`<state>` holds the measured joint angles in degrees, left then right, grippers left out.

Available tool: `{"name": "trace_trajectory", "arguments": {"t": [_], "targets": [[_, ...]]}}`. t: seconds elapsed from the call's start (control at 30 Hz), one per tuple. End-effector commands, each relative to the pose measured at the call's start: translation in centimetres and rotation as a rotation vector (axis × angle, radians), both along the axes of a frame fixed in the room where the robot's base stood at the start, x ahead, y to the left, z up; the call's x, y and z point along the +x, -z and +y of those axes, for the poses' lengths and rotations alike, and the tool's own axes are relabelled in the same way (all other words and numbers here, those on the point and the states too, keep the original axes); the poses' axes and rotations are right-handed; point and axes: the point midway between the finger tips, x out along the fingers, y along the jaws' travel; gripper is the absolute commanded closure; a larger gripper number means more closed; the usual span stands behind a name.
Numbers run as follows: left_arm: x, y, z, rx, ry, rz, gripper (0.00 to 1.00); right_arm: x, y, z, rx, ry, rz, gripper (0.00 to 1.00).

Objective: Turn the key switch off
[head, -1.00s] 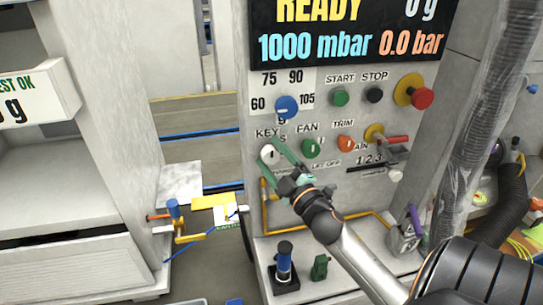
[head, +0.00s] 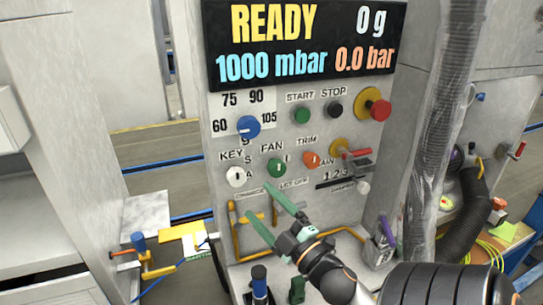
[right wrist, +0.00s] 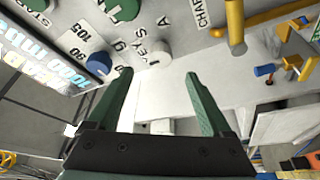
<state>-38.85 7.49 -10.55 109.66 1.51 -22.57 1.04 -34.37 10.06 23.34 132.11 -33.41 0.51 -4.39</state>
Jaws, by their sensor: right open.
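The key switch is a round white knob (head: 236,177) under the KEY label on the grey panel (head: 300,140). It also shows in the right wrist view (right wrist: 159,52), beyond and between the fingertips. My right gripper (head: 258,207) is open and empty. Its green fingers lie below and to the right of the knob in the head view, apart from it. In the right wrist view the open fingers (right wrist: 160,75) point toward the panel. The knob's slot looks roughly upright in the head view. My left gripper is out of view.
A blue dial (head: 248,127) sits just above the key switch, and a green FAN knob (head: 277,167) to its right. A red mushroom button (head: 380,110) is at upper right. Yellow pipes (head: 238,235) run below. The display (head: 305,45) reads READY.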

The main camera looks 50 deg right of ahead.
Motion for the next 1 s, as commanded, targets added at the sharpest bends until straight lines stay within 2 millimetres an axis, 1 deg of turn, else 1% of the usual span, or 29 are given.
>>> {"name": "trace_trajectory", "arguments": {"t": [0.03,0.1,0.27,1.0], "targets": [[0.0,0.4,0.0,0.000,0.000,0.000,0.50,-0.8,0.4,0.1,0.002,0.002,0.002,0.16],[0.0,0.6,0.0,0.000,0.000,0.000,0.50,-1.5,0.5,0.2,0.002,0.001,0.001,0.16],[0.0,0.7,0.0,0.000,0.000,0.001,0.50,-2.4,0.6,0.4,0.000,0.000,0.000,0.16],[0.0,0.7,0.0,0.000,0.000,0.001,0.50,-2.5,0.5,0.4,0.000,-0.001,0.000,0.16]]}}
